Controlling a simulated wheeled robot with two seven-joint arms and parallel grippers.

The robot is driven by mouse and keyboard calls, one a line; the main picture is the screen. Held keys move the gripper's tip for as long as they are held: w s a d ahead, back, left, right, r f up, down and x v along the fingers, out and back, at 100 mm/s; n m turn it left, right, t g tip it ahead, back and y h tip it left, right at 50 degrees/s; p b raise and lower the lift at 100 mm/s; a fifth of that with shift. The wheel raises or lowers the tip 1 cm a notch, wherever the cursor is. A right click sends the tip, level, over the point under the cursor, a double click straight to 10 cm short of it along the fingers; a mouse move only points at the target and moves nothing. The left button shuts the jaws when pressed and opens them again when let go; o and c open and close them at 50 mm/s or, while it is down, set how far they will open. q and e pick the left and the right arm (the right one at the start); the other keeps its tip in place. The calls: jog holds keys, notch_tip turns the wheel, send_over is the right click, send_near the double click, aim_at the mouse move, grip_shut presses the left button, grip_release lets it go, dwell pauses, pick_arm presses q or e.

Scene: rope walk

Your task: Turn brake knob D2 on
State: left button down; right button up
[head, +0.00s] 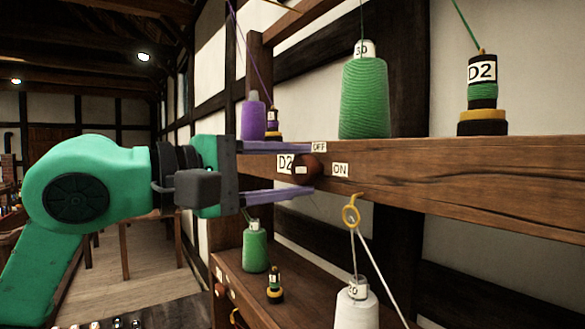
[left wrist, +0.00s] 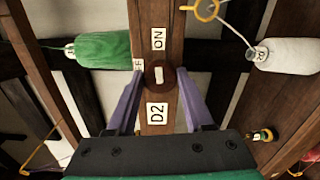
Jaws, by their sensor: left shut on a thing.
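The D2 brake knob (head: 306,168) is a round, dark reddish-brown knob with a white mark, on the front of the wooden beam. A D2 label (head: 285,163) is left of it, an OFF label (head: 319,147) above and an ON label (head: 340,170) to the right. My left gripper (head: 311,168) has its purple fingers above and below the knob and is shut on it. In the left wrist view the knob (left wrist: 160,78) sits between the fingertips. I cannot tell which label the mark points to. My right gripper is not in view.
On the beam (head: 450,173) stand a purple spool (head: 252,120), a green spool (head: 364,95) and a dark D2 bobbin (head: 482,97). A yellow ring (head: 351,211) with white cord hangs just right of the lower finger. A lower shelf holds a white spool (head: 356,305) and a smaller green spool (head: 255,248).

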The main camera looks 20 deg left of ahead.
pick_arm(q)
jog(key=shift+m, duration=0.5)
jog(key=shift+c, duration=1.6)
grip_release()
